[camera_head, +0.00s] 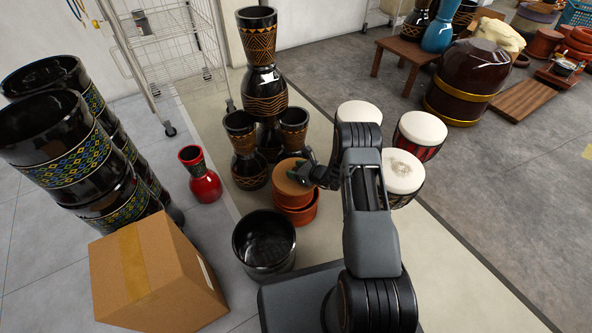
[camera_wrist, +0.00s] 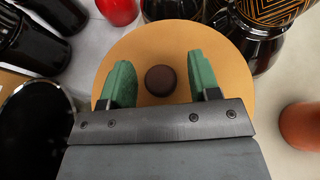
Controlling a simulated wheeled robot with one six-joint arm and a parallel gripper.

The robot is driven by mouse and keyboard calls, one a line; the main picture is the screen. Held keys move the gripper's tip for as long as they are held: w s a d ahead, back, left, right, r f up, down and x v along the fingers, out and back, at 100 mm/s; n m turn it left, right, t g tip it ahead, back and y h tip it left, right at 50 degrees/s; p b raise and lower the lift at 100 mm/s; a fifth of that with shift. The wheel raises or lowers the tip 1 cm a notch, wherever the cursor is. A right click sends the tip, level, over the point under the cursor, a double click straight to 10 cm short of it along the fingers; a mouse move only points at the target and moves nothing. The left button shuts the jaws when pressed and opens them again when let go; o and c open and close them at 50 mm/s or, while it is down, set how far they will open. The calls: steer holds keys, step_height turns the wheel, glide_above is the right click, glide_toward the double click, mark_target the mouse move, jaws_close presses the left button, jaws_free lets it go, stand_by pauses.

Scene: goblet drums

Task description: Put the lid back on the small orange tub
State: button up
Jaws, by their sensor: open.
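A round tan-orange lid (camera_wrist: 130,65) with a dark brown knob (camera_wrist: 161,80) fills the middle of the wrist view. My open gripper (camera_wrist: 160,75) has its green fingers over the lid, one on each side of the knob, with gaps to it. In the head view the flat round top (camera_head: 292,178) is just left of my gripper (camera_head: 305,173). Below it are orange-brown rounded sides of a small tub (camera_head: 298,210), partly covered by the top. I cannot tell whether the lid rests fully on the tub. The knob is unclear there.
Black goblet drums (camera_head: 246,165) stand close behind. An open black pot (camera_head: 264,245) stands in front, and a small red drum (camera_head: 200,175) to the left. White-topped drums (camera_head: 403,172) stand right of my arm. A cardboard box (camera_head: 150,270) is at front left.

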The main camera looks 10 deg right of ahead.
steer(key=r+p+v, duration=0.1)
steer(key=p+v, duration=0.3)
steer(key=v, duration=0.8)
steer(key=s+a+r+n+g+y, duration=0.1)
steer(key=s+a+r+n+g, duration=0.3)
steer(key=r+n, duration=0.4)
steer(key=s+a+r+n+g, duration=0.35)
steer(key=a+r+n, duration=0.2)
steer(key=r, duration=0.35)
steer(key=s+d+r+n+h, duration=0.2)
steer(key=s+r+n+h, duration=0.7)
steer(key=s+r+n, duration=0.4)
steer(key=shift+s+d+n+h, duration=0.2)
steer(key=shift+s+n+h, duration=0.2)
steer(key=shift+s+n, duration=0.45)
steer(key=shift+s, duration=0.15)
